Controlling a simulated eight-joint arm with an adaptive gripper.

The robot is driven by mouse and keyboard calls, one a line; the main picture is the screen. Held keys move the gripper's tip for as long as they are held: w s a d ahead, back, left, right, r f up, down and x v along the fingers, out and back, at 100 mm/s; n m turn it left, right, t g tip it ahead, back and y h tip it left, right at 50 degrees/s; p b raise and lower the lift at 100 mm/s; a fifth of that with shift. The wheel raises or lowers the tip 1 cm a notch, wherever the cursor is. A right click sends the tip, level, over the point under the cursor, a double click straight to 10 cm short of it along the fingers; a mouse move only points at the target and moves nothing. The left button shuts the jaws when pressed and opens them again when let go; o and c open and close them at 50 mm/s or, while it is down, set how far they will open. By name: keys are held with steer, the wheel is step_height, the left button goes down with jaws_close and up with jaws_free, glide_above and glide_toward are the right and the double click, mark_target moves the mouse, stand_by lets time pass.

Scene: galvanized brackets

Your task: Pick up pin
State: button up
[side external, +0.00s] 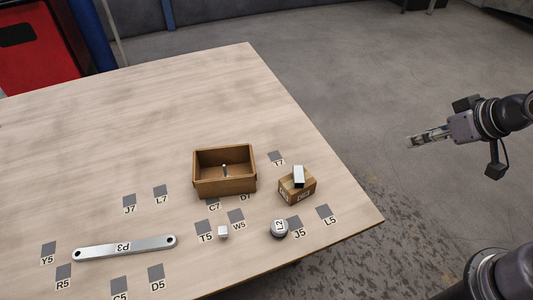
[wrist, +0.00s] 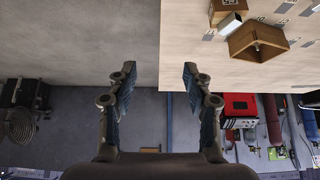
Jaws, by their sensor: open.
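A small grey upright piece that looks like the pin (side external: 225,171) stands inside an open wooden box (side external: 225,187) on the table. In the wrist view a small light spot, probably the pin (wrist: 257,46), shows inside the box (wrist: 240,41) at upper right. My gripper (side external: 411,141) is off the table's right edge, well to the right of the box, and is empty. In the wrist view my gripper (wrist: 159,72) has its two fingers apart with nothing between them.
A small wooden block (side external: 305,193) with a metal piece (side external: 299,176) on top stands right of the box. In front are a round L2 piece (side external: 279,231), a small cube (side external: 223,232) and a flat P3 bar (side external: 105,248). Several labelled grey squares lie around. The table's back left is clear.

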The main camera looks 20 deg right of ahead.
steer(key=w+a+r+n+g+y, duration=0.1)
steer(key=w+a+r+n+g, duration=0.2)
steer(key=w+a, duration=0.45)
steer(key=n+g+h, duration=0.1)
steer(key=n+g, duration=0.3)
steer(key=n, duration=0.8)
glide_above(223, 230)
step_height(223, 230, down, 19)
steer(key=shift+f, duration=5.5)
jaws_close()
